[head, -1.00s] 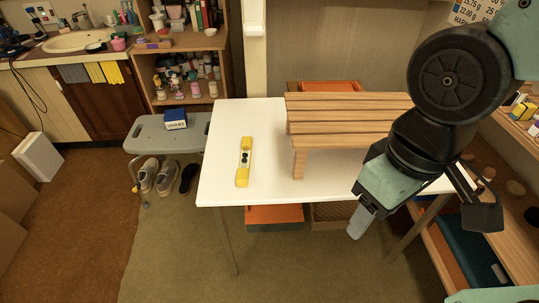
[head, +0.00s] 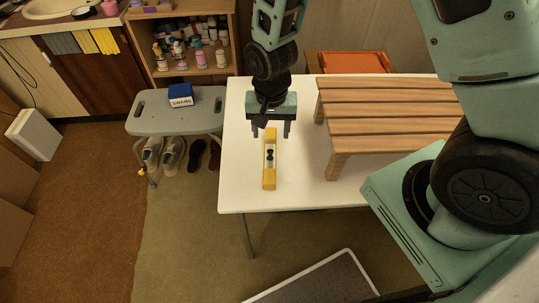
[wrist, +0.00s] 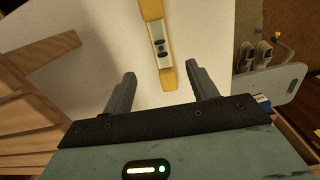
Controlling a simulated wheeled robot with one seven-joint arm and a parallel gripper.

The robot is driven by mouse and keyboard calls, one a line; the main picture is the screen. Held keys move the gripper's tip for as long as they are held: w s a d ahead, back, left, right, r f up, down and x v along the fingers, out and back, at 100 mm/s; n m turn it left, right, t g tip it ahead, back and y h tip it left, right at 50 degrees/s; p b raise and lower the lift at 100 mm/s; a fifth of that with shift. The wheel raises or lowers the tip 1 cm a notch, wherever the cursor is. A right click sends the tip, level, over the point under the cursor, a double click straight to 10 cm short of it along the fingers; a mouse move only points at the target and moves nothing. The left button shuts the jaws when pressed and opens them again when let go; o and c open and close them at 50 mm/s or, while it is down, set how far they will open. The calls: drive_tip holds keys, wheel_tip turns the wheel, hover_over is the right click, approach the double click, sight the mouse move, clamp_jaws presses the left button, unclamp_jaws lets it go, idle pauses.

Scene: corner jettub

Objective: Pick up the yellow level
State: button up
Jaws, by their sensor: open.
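The yellow level (head: 269,172) lies on the white table (head: 240,190) near its left side, with its long side running from back to front. It has yellow ends and a pale middle with dark spots. My gripper (head: 271,134) is open above the table, at the level's far end, with one finger to each side in the head view. In the wrist view the level (wrist: 168,79) reaches toward the gap between the open fingers (wrist: 164,82). Nothing is held. The height between fingertips and level is hard to tell.
A slatted wooden bench (head: 390,120) stands on the table just right of the level. A grey stool (head: 150,120) with a blue box (head: 181,95) stands left of the table, shoes below. A shelf with bottles (head: 190,50) is behind. The table's front left is clear.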

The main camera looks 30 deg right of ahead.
sight(270, 154)
wheel_tip(270, 154, down, 10)
drive_tip(key=shift+s+a+f+p, duration=0.15)
drive_tip(key=shift+f+p, duration=0.1)
drive_tip(key=shift+p, duration=0.4)
drive_tip(key=c, duration=1.1)
